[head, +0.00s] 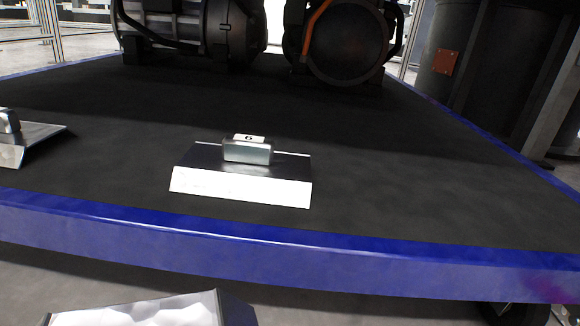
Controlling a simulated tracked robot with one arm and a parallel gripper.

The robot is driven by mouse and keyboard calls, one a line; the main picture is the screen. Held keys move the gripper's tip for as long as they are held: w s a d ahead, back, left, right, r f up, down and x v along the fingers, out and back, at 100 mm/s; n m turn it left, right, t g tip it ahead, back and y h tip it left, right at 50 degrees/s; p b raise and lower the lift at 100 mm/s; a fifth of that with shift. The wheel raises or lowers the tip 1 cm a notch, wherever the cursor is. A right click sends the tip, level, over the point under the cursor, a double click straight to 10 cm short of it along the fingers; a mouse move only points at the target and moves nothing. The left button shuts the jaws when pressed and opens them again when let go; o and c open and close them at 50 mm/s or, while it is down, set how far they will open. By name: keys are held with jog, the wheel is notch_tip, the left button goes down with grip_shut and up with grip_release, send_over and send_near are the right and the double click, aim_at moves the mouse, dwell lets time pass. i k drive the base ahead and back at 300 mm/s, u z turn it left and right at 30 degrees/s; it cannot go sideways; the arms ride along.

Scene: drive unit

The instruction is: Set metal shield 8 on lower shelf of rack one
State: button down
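A metal shield (241,188) with a bright front flap and a block-shaped handle (247,151) sits on the dark table top near its front edge. The small white label on its handle looks like a 6. A second metal shield (27,143) lies on the same top at the left, cut off by the picture edge; no number on it can be read. No shield marked 8 can be made out. A rack cannot be identified for certain. My gripper's fingers do not show in the head view.
The dark top (400,190) has a raised blue edge (300,255) along the front. Large dark motor-like machines (345,45) stand at the back. A dark cylinder (455,60) stands beyond the right edge. A bright metal piece (150,312) shows at the bottom, mostly cut off.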

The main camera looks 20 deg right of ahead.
aim_at(444, 201)
jog(key=z, duration=0.7)
jog(key=i, duration=1)
